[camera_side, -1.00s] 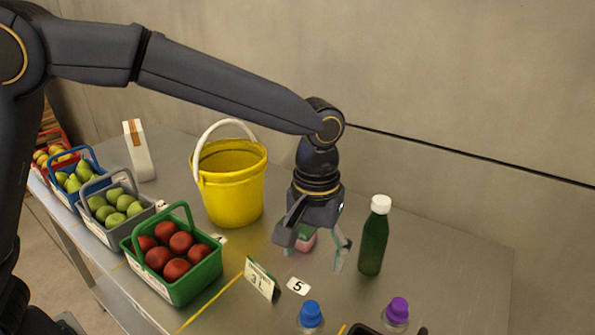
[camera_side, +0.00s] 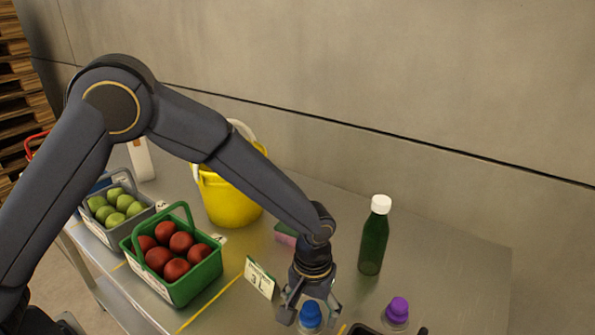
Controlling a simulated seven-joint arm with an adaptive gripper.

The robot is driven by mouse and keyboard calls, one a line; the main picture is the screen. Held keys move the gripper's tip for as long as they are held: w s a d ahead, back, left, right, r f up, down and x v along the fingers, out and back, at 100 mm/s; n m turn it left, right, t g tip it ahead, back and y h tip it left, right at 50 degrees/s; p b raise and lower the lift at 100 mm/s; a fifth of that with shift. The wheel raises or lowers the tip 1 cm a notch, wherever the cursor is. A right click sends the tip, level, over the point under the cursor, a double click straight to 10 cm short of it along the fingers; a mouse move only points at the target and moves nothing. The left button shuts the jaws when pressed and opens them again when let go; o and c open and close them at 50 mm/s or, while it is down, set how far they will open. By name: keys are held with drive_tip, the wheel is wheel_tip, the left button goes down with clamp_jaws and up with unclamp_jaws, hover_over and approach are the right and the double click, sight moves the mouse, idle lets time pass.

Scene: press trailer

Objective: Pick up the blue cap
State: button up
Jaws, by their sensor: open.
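The blue cap (camera_side: 311,315) sits on a clear bottle near the bottom edge of the view, and the bottle's lower part is cut off. My gripper (camera_side: 308,312) points down at the cap, with its fingers spread on either side of it. It is open. I cannot tell whether the fingers touch the cap or the bottle.
A purple-capped bottle (camera_side: 397,311) stands close on the right, with a dark object (camera_side: 362,329) between. A green bottle with white cap (camera_side: 374,236) stands behind. A price sign (camera_side: 259,278), a green basket of red fruit (camera_side: 187,283) and a yellow bucket (camera_side: 228,203) are to the left.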

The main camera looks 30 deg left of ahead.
drive_tip(key=shift+f, duration=0.55)
drive_tip(key=shift+c, duration=0.2)
drive_tip(key=c, duration=1.3)
drive_tip(key=shift+r, duration=0.1)
